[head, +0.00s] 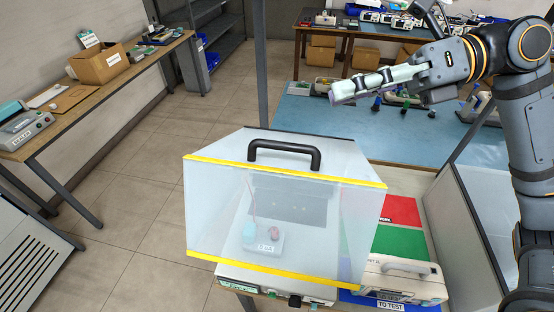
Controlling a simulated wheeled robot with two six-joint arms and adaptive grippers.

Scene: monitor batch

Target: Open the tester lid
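The tester lid (222,210) is a clear, frosted box-shaped cover with yellow edge strips, in the middle front of the head view. It appears down over the tester base (280,287). A black bar handle (284,147) is on its top. Through the lid I see a small pale fixture with a reddish part and a light blue part. My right gripper (338,96) is up and to the right of the handle, well apart from it and touching nothing that I can see. Its fingers are seen side-on, so their opening is unclear. My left gripper is out of view.
Right of the tester are a red and green mat (400,241) and a beige case with a handle (412,283), near a "TO TEST" label. A grey panel (462,232) stands further right. A blue-topped bench (310,118) is behind. A wooden side table (120,77) is at left, with open floor between.

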